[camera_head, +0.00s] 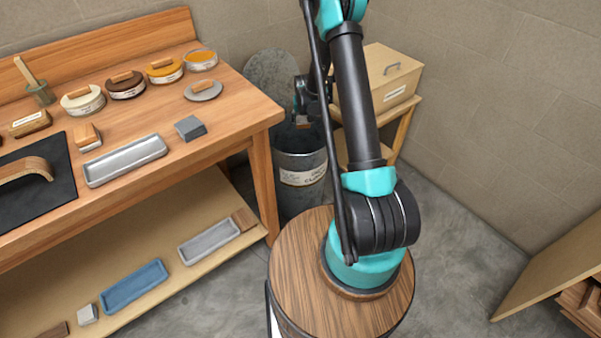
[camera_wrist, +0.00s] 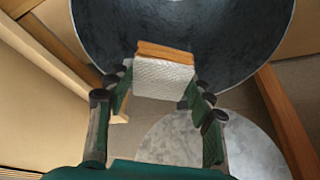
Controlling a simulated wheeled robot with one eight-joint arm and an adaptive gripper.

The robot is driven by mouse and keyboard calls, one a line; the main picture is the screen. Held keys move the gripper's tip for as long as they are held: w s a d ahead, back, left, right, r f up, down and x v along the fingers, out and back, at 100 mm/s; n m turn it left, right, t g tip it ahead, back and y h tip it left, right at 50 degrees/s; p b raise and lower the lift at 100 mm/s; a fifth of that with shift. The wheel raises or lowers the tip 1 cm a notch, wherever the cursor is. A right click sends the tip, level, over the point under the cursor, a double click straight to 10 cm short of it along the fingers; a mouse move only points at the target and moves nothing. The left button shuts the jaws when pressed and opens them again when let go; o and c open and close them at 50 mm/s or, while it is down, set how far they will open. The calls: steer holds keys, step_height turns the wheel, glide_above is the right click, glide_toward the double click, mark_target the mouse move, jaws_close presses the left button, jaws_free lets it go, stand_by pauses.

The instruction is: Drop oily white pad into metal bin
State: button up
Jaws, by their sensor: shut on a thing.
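The white pad (camera_wrist: 164,78) is a textured white block with a wooden back. My gripper (camera_wrist: 158,88) is shut on it, one finger at each side. In the wrist view the dark round inside of the metal bin (camera_wrist: 215,35) lies behind and beyond the pad. In the head view my gripper (camera_head: 303,112) is at the mouth of the metal bin (camera_head: 301,180), which stands on the floor with a pale label. The pad is mostly hidden there by my arm and gripper. Oil on the pad cannot be made out.
A round grey lid (camera_head: 270,75) stands upright behind the bin; it also shows in the wrist view (camera_wrist: 210,145). The wooden workbench (camera_head: 240,100) is left of the bin, with jars, trays and blocks.

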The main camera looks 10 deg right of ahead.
steer(key=o, duration=1.2)
steer(key=shift+r, duration=0.1)
steer(key=v, duration=1.1)
steer(key=shift+s+r, duration=0.15)
steer(key=shift+r, duration=0.25)
